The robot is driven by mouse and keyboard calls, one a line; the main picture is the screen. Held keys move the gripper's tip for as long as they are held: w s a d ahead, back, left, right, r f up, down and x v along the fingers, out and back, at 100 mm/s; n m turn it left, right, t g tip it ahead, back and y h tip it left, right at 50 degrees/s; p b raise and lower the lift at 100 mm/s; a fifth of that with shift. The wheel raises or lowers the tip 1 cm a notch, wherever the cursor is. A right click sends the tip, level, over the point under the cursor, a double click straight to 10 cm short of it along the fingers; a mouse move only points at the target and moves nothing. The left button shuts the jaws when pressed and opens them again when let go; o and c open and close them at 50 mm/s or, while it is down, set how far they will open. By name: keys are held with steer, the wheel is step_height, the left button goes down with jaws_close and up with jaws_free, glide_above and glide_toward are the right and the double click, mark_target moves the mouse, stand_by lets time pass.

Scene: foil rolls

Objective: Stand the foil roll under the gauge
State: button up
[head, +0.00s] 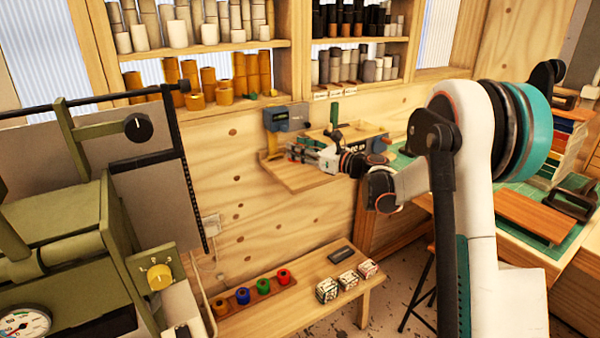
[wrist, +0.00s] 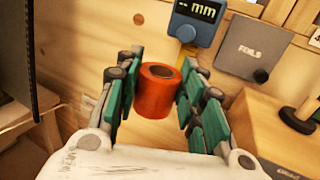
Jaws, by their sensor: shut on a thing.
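My gripper (wrist: 155,95) is shut on an orange-red foil roll (wrist: 158,103), held between its green finger pads. The roll's dark core hole shows at its top end. The gauge (wrist: 195,22) is a blue box reading "-- mm", just beyond the roll in the wrist view. In the head view the gauge (head: 277,118) is on the wooden wall above a small wall shelf (head: 305,184), and my gripper (head: 300,153) is just below and right of it. The roll is too small there to make out clearly. I cannot tell whether it touches the shelf.
A grey box marked FOILS (wrist: 254,46) is right of the gauge. A low bench (head: 300,310) holds a rack of several coloured rolls (head: 243,296) and small patterned boxes (head: 347,281). A green machine (head: 70,240) stands at left. Shelves above hold many rolls.

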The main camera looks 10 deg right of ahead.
steer(key=shift+f+b, duration=0.9)
steer(key=shift+f, duration=2.05)
steer(key=shift+f, duration=0.15)
steer(key=o, duration=1.1)
steer(key=shift+s+d+r, duration=0.2)
steer(key=shift+s+d, duration=0.05)
steer(key=shift+s, duration=0.05)
steer(key=p+v, duration=0.2)
steer(key=v, duration=0.9)
steer(key=shift+s+p, duration=0.15)
steer(key=shift+p, duration=0.25)
